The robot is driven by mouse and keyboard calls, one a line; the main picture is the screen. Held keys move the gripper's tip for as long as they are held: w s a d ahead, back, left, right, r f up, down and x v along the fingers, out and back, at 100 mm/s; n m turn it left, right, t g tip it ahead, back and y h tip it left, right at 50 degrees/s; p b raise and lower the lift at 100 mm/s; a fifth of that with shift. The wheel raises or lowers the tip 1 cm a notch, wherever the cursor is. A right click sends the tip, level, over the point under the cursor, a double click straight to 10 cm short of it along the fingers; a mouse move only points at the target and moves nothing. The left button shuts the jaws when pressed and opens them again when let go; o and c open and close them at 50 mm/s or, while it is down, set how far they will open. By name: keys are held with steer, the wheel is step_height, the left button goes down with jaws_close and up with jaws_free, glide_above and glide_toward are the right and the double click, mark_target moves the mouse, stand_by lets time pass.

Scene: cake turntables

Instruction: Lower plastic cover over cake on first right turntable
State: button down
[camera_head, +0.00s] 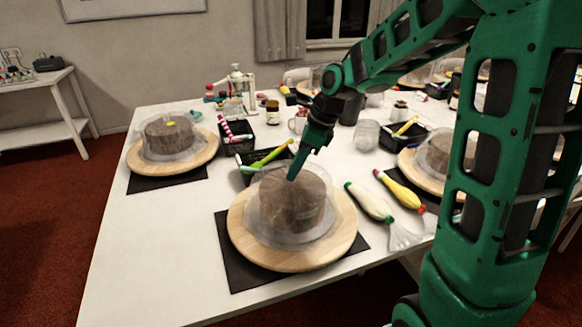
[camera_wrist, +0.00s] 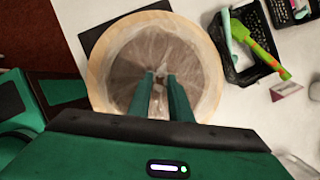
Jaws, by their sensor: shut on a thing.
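A brown cake (camera_head: 290,205) under a clear plastic cover (camera_head: 262,228) stands on a round wooden turntable (camera_head: 275,262) at the near middle of the table. The cover surrounds the cake, and its wide rim lies around the cake's foot over the turntable. My gripper (camera_head: 292,177) points down at the top centre of the cover. Its fingers are shut on the cover's top, as the wrist view also shows, with the gripper (camera_wrist: 161,78) over the middle of the cover (camera_wrist: 195,60). Whether the rim touches the board all round, I cannot tell.
Another covered cake on a turntable (camera_head: 205,158) stands at the left, and one more turntable (camera_head: 410,165) is at the right. Piping bags (camera_head: 368,202) lie right of the near turntable. A black basket (camera_head: 247,177) with a green tool is behind it. The left front table is clear.

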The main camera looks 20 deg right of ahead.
steer(key=c, duration=1.5)
jaws_free()
steer(key=shift+c, duration=0.2)
steer(key=shift+r, duration=3.5)
steer(key=s+d+f+n+h, duration=0.1)
steer(key=s+d+n, duration=0.4)
steer(key=s, duration=0.5)
steer(key=s+d+f+n+g+h, duration=0.1)
steer(key=s+d+f+n, duration=0.2)
steer(key=s, duration=0.7)
steer(key=s+d+f+n+g+h, duration=0.1)
steer(key=s+d+f+n, duration=0.1)
steer(key=s+d+n, duration=0.6)
steer(key=s+n, duration=0.1)
steer(key=s, duration=0.2)
steer(key=shift+n+h, duration=0.3)
